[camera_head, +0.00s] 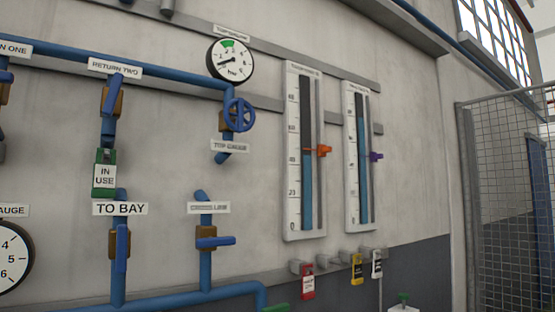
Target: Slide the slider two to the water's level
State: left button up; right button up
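Two tall white level gauges are mounted on the wall. The left gauge (293,225) carries an orange slider (323,151) on its right edge, close to the top of its blue water column (308,195). The right gauge (353,222) carries a purple slider (375,157) on its right edge. Its blue water column (364,190) reaches near the top of the tube, and the purple slider sits well below that level. The small headings above the gauges are too blurred to read, so I cannot tell which is numbered two. Neither gripper is in view.
Blue pipes with valves and a round dial (230,60) are left of the gauges. Red (308,284), yellow (357,269) and white (377,264) tags hang below them. A mesh fence (505,190) stands at right.

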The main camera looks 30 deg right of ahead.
aim_at(373, 157)
jog(key=z, duration=1.6)
